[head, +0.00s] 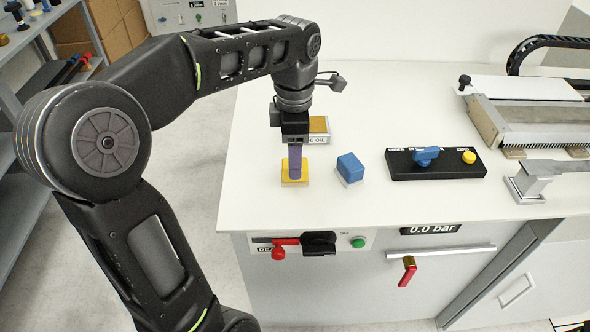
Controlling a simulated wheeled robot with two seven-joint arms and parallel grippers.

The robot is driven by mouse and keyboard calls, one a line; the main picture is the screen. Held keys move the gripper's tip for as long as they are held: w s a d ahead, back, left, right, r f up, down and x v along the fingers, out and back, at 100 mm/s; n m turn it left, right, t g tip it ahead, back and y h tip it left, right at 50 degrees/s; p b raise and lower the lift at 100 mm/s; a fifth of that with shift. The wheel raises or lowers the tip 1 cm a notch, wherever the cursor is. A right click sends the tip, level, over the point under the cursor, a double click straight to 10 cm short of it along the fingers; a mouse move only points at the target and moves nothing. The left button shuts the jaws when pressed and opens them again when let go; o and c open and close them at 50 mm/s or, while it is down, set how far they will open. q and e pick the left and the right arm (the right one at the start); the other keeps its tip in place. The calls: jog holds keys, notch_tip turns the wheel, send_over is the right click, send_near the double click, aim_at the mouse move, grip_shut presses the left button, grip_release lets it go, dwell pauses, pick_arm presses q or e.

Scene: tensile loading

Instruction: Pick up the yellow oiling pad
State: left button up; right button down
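The yellow oiling pad (287,179) sits near the left front part of the white bench top. My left gripper (295,176) reaches straight down over it, its bluish fingers overlapping the middle of the pad in the head view. The near finger hides the gap, so I cannot tell whether the fingers are closed on the pad or apart. The pad appears to rest on the bench. My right gripper is not in view.
A blue block (350,168) stands just right of the pad. An oil tray (318,139) with an amber surface lies behind the gripper. A black control box (437,164) with a blue knob and yellow button is farther right. The bench's front edge (330,226) is close.

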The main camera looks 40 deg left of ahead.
pick_arm(q)
notch_tip(320, 180, down, 4)
jog(key=shift+r, duration=0.25)
jog(key=shift+c, duration=0.4)
grip_shut()
dwell(0.5)
